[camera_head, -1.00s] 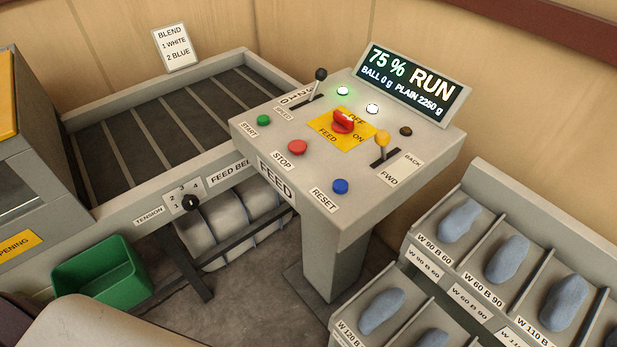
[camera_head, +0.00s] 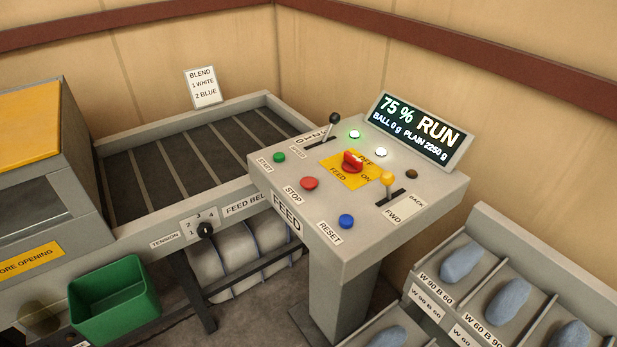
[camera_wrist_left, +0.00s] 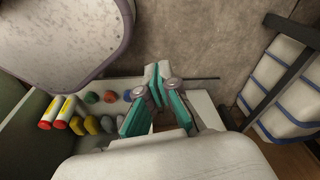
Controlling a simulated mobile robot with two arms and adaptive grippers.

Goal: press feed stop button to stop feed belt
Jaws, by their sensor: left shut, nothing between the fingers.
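The red stop button (camera_head: 310,183) sits on the top of the feed console (camera_head: 345,215), above the STOP label. A green start button (camera_head: 279,157) is behind it to the left and a blue reset button (camera_head: 346,221) in front to the right. The display (camera_head: 420,128) reads 75 % RUN, BALL 0 g, PLAIN 2250 g. The feed belt (camera_head: 180,150) lies left of the console. My left gripper (camera_wrist_left: 151,72) is shut and empty in the left wrist view, away from the console. Neither gripper shows in the head view.
A red feed knob (camera_head: 352,161), a yellow-knobbed lever (camera_head: 388,180) and a black-knobbed lever (camera_head: 334,120) stand on the console. A green bin (camera_head: 115,300) is at lower left. Trays of blue lumps (camera_head: 508,298) are at lower right. Packed white bundles (camera_wrist_left: 278,85) show in the wrist view.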

